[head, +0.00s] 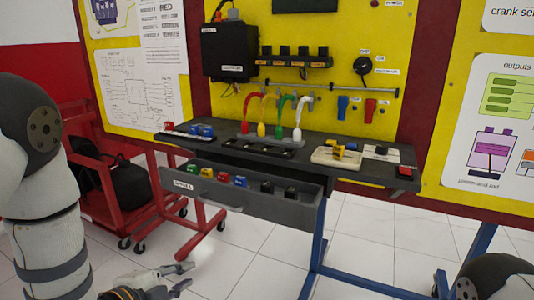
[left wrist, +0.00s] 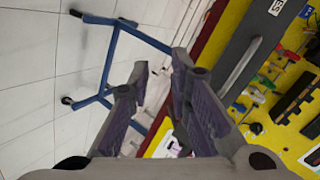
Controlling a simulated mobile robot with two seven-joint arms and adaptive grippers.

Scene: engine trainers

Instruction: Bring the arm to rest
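My left arm comes down the left edge of the head view. My left gripper (head: 182,276) is low in front of the bench, over the tiled floor, apart from the drawer. In the left wrist view my left gripper (left wrist: 160,72) shows two fingers with purple pads spread apart, with nothing held between them. Part of my right arm (head: 494,280) shows at the bottom right corner of the head view. My right gripper is out of the picture.
The dark bench (head: 300,165) stands ahead on blue legs. Its labelled drawer (head: 225,193) is pulled out and holds small coloured parts. A red cart (head: 100,180) with a black object stands at left. Tiled floor (head: 250,270) is free in front. The yellow panel (head: 400,30) is behind.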

